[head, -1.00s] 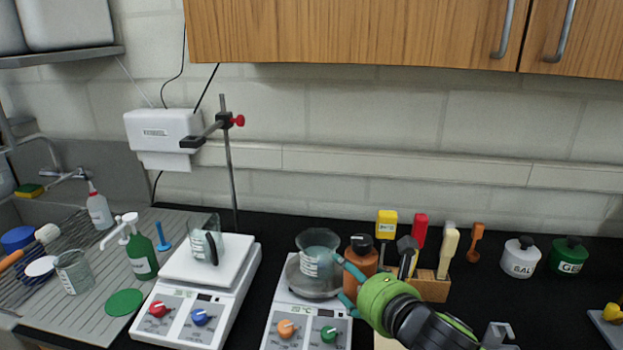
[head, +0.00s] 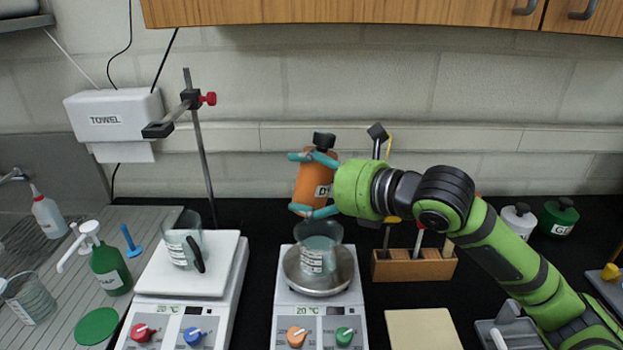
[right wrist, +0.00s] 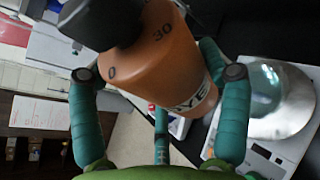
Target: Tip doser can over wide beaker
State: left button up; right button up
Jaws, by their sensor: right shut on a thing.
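The doser can (head: 313,178) is orange with a black cap and a label, and stands roughly upright with a slight tilt. My right gripper (head: 312,184) is shut around it, holding it in the air just above and behind the wide beaker (head: 318,252). In the right wrist view the can (right wrist: 180,65) fills the middle between teal fingers, with the numbers 0 and 30 near its cap. The beaker is clear glass with greyish-green contents and sits on the round metal plate (head: 341,283) of the right-hand stirrer. My left gripper is not in view.
A second beaker (head: 181,240) with a black handle stands on the left-hand hotplate (head: 214,276). A clamp stand (head: 202,150) rises behind it. A wooden tool block (head: 413,267) stands right of the stirrer, under my right arm. A beige board (head: 423,328) lies in front.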

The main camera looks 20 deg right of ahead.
jog(key=a+m, duration=0.1)
jog(key=a+f+m+y, duration=0.1)
jog(key=shift+a+f+g+b, duration=0.25)
jog(key=shift+a+g+b, duration=0.05)
jog(key=shift+a, duration=0.05)
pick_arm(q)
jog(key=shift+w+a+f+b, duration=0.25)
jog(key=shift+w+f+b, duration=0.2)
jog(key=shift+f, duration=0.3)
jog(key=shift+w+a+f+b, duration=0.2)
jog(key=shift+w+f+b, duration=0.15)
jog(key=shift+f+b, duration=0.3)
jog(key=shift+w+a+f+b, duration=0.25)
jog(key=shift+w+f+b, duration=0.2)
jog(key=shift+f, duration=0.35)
pick_arm(e)
jog(key=shift+s+a+f+m+t+y, duration=0.15)
jog(key=shift+f+m+t+y, duration=0.45)
jog(key=shift+m, duration=2.05)
jog(key=shift+s+a+f+m+t+y, duration=0.2)
jog(key=shift+m+y, duration=0.65)
jog(key=shift+m, duration=1.75)
jog(key=shift+w+a+f+m+t+y, duration=0.1)
jog(key=shift+f+m+t+y, duration=0.5)
jog(key=shift+m, duration=2.05)
jog(key=shift+r, duration=0.2)
